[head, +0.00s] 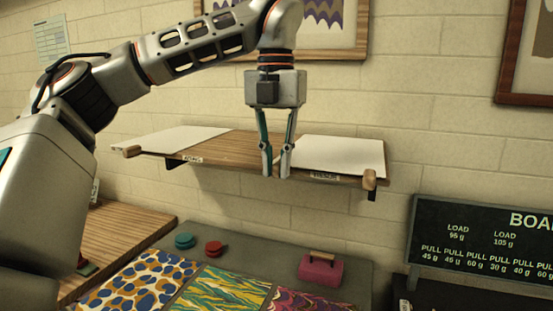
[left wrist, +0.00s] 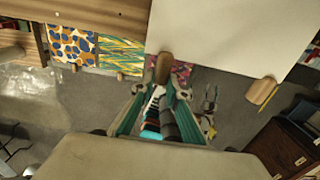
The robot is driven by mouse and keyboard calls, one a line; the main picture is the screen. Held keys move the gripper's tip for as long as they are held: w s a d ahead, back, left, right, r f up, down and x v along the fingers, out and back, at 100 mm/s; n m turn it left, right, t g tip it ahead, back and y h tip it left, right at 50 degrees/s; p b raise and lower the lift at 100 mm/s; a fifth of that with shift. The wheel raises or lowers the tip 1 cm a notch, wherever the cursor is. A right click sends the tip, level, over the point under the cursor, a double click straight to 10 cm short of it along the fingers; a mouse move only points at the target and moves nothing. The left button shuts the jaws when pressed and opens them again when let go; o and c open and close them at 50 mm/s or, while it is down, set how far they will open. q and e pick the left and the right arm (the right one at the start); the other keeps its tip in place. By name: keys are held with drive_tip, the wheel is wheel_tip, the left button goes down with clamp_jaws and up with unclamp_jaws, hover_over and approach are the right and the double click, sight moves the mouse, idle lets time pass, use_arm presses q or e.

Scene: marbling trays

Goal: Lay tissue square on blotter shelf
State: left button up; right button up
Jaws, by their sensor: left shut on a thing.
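A wooden shelf (head: 247,148) on the brick wall carries two flat white squares. The left white square (head: 175,139) lies on its left half. The right white square (head: 335,154), which looks like the tissue square, lies flat on its right half and shows large in the left wrist view (left wrist: 230,30). My left gripper (head: 277,174) points down at the shelf's front edge, by the right square's front left corner. Its fingers are closed around a small brown wooden tab (left wrist: 164,68) at that corner. The fingers mostly hide the tab in the head view.
Below the shelf a grey bench (head: 260,245) holds patterned sheets (head: 222,291), a pink box (head: 321,269) and teal and red round pieces. Wooden knobs (head: 132,151) (head: 370,178) sit near the shelf's front corners. A dark board (head: 480,240) stands at the right.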

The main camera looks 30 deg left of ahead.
use_arm(q)
drive_tip(key=shift+f, duration=0.15)
use_arm(e)
drive_tip(key=shift+s+f, duration=0.1)
drive_tip(key=shift+f, duration=0.2)
use_arm(q)
drive_tip(key=o, duration=0.9)
use_arm(e)
drive_tip(key=shift+r, duration=0.15)
use_arm(q)
drive_tip(key=o, duration=0.5)
